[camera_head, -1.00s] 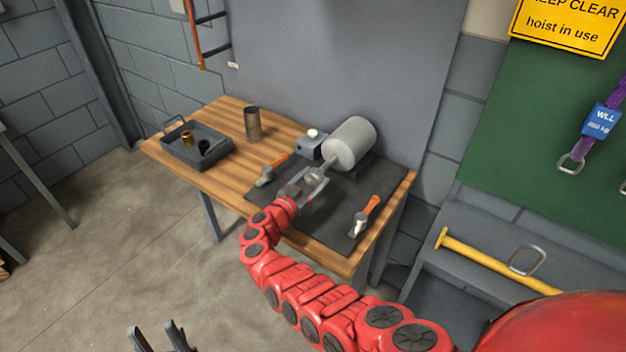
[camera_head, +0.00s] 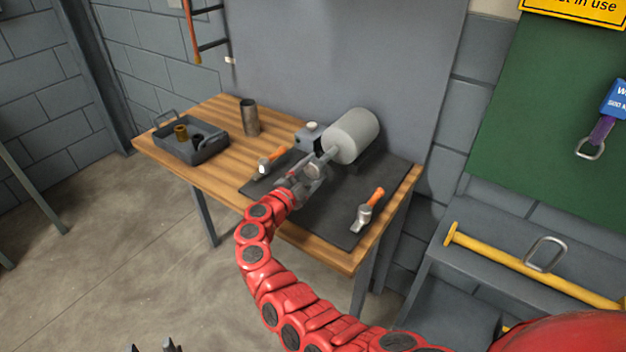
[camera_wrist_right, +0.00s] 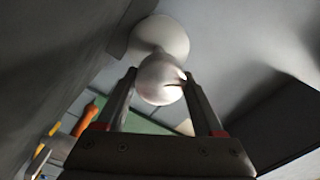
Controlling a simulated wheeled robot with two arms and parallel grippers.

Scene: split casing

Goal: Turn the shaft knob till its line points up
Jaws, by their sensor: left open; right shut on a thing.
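The grey casing, a rounded cylinder (camera_head: 352,136), lies on the dark mat at the back of the workbench, its shaft end facing front left. My right gripper (camera_head: 318,165) is at that shaft end, shut on the shaft knob. In the right wrist view the pale round knob (camera_wrist_right: 161,80) sits between the two fingers of my right gripper (camera_wrist_right: 162,92). A short dark line shows at the knob's right side there; in the head view it is too small to read. My left gripper (camera_head: 154,348) is open and empty at the bottom edge, mostly cut off.
A small grey box (camera_head: 310,134) stands left of the casing. A grey tray (camera_head: 186,151) and a metal cup (camera_head: 250,117) stand further left.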

